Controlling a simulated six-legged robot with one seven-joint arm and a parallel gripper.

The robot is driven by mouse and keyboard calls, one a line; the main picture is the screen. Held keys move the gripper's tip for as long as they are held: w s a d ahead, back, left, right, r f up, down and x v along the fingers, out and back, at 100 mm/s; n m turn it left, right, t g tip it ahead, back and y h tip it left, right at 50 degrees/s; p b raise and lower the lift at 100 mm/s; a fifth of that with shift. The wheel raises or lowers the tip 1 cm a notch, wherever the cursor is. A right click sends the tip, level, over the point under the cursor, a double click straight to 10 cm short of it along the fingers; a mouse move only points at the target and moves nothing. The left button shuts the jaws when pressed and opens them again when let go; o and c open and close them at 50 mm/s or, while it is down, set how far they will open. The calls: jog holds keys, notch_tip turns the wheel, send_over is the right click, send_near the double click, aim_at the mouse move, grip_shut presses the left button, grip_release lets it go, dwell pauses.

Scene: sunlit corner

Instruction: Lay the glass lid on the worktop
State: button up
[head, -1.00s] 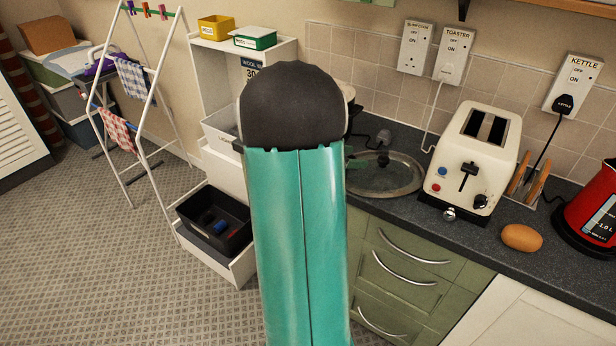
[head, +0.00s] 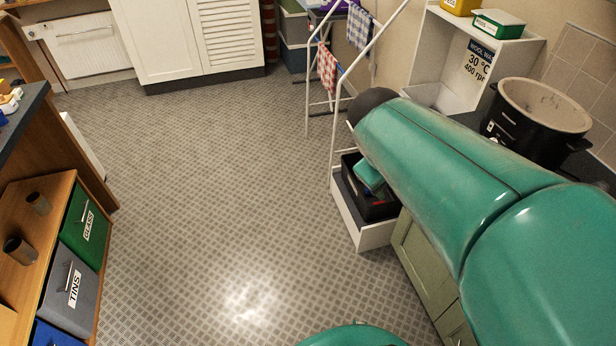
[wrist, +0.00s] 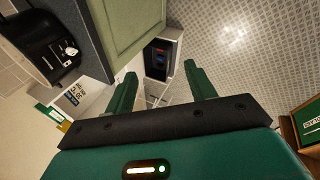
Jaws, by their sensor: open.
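The glass lid is in neither current view. The slow cooker (head: 535,120) stands uncovered at the right of the head view, black with a pale inside. It also shows at the upper left of the wrist view (wrist: 45,48). A little of the dark worktop (head: 594,170) shows beside it in the head view; my arm hides more of it. In the wrist view my gripper (wrist: 162,84) is open, its two green fingers apart with nothing between them. It points down toward the floor and the drawer unit, away from the cooker.
Green cabinets run under the worktop. At the left stand bins marked GLASS (head: 85,228) and TINS (head: 70,292). The middle of the floor is clear.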

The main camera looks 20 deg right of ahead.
jog(key=s+a+r+m+t+y, duration=0.2)
jog(key=a+y, duration=0.3)
jog(key=a, duration=1.1)
jog(key=shift+s+t, duration=0.2)
jog(key=shift+t, duration=0.6)
jog(key=c, duration=0.4)
jog(key=shift+d, duration=0.1)
